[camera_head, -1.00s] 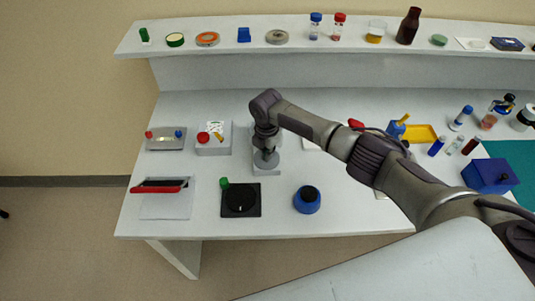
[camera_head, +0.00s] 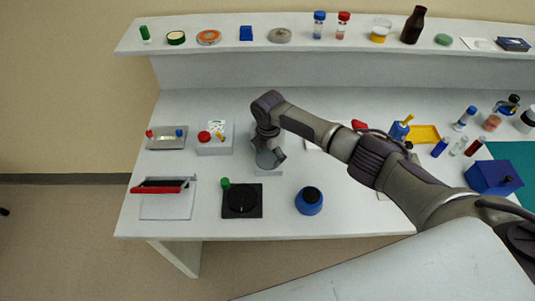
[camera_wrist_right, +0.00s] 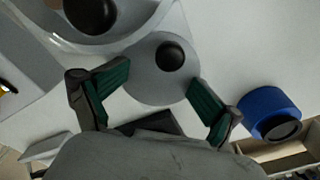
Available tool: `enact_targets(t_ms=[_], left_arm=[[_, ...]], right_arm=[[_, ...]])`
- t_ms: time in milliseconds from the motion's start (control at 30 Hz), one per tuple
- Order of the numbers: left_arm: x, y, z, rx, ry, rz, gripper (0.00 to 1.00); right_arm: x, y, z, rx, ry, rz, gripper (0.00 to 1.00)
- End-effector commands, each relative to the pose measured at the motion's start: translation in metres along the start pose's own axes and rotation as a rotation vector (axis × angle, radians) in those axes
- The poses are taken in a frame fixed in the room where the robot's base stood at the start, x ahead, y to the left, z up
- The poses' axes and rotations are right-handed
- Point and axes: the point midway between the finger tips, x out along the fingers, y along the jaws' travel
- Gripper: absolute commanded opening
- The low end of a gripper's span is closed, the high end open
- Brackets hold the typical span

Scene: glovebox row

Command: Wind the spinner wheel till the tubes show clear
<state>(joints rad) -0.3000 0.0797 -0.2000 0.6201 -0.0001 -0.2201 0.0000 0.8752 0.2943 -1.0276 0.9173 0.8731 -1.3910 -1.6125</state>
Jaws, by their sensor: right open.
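In the right wrist view a flat round grey wheel (camera_wrist_right: 148,78) carries a black ball knob (camera_wrist_right: 170,55). A pale bowl-like rim (camera_wrist_right: 130,38) with a dark round knob inside stands beside it, cut off by the top edge. I cannot make out any tubes there. My right gripper (camera_wrist_right: 160,76) is open, its green-padded fingers spread on either side of the wheel, with nothing held. In the head view the right gripper (camera_head: 270,157) is over the pale spinner base (camera_head: 272,172) and hides most of it. My left gripper is not in view.
A black square plate with a dial and green knob (camera_head: 242,201) and a blue jar (camera_head: 309,201) stand in front. A white box with a red button (camera_head: 215,139) and a grey panel (camera_head: 167,138) are to the left.

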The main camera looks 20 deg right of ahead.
Motion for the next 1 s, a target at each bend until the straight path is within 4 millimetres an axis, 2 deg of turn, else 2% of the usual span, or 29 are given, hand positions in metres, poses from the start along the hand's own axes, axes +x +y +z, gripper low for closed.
enact_targets(t_ms=[367, 467, 567, 800, 1000], left_arm=[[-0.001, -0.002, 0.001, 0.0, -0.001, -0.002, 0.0], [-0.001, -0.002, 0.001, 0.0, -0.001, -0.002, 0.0], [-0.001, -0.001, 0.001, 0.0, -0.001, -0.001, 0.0], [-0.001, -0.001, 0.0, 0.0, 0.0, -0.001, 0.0], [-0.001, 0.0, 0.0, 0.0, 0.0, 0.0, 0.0]], right_arm=[[-0.004, 0.002, 0.001, 0.0, 0.0, 0.005, 1.0], [-0.011, 0.003, 0.001, -0.001, 0.0, 0.008, 1.0], [-0.026, 0.003, 0.002, 0.0, -0.001, 0.009, 1.0], [-0.078, 0.003, 0.0, -0.002, -0.001, 0.01, 1.0], [-0.111, 0.002, 0.0, -0.001, -0.002, 0.007, 1.0]])
